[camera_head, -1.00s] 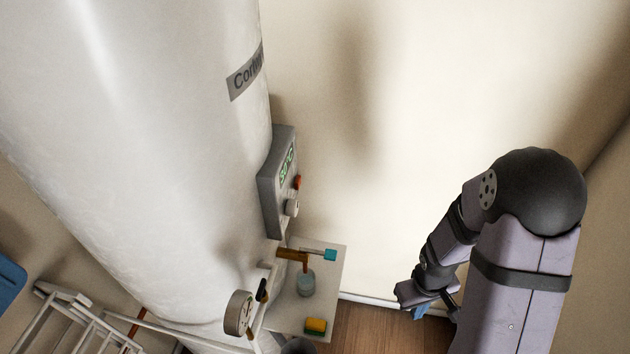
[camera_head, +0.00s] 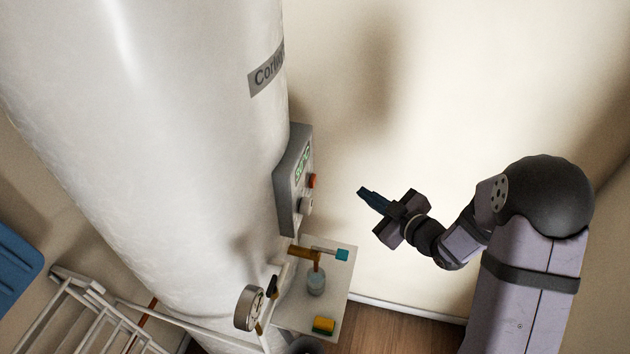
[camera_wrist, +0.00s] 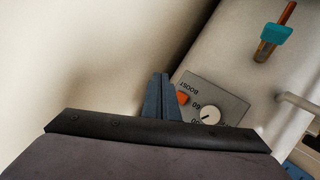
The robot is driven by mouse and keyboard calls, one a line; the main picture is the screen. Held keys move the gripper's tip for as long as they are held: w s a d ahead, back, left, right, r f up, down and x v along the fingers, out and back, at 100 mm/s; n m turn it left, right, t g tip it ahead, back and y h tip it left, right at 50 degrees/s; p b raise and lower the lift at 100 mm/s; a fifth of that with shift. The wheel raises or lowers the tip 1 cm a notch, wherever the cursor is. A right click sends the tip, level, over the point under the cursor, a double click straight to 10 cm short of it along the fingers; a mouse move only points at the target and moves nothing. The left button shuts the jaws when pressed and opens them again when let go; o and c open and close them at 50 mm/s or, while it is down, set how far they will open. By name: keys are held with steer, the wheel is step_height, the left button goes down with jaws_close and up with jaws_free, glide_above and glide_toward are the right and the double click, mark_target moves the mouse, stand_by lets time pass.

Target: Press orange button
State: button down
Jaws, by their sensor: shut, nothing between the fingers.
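The orange button (camera_head: 311,181) is on the face of a grey control box (camera_head: 286,190) fixed to the side of a large white tank. Below the button is a white round knob (camera_head: 306,205), and above it is a green display. My gripper (camera_head: 361,191) is shut and empty, to the right of the box and apart from it, pointing left toward it. In the wrist view, the orange button (camera_wrist: 182,98) shows just right of the fingertips, partly hidden by them, beside the word BOOST. The knob (camera_wrist: 209,115) is further right.
The white tank (camera_head: 170,150) fills the left. Below the box are a brass tap with a teal handle (camera_head: 342,255), a pressure gauge (camera_head: 249,307), and a small shelf (camera_head: 345,285) with a glass and a yellow-green sponge (camera_head: 323,325). Open space lies between gripper and box.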

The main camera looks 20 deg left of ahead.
mark_target(313, 181)
steer(key=shift+a+r, duration=0.1)
steer(key=shift+r, duration=0.25)
steer(key=shift+a, duration=0.1)
steer(key=a+b, duration=0.1)
steer(key=a, duration=0.7)
steer(key=shift+a, duration=0.3)
steer(key=shift+a+b, duration=0.5)
steer(key=shift+a, duration=0.45)
stand_by(3.2)
steer(key=shift+d, duration=0.95)
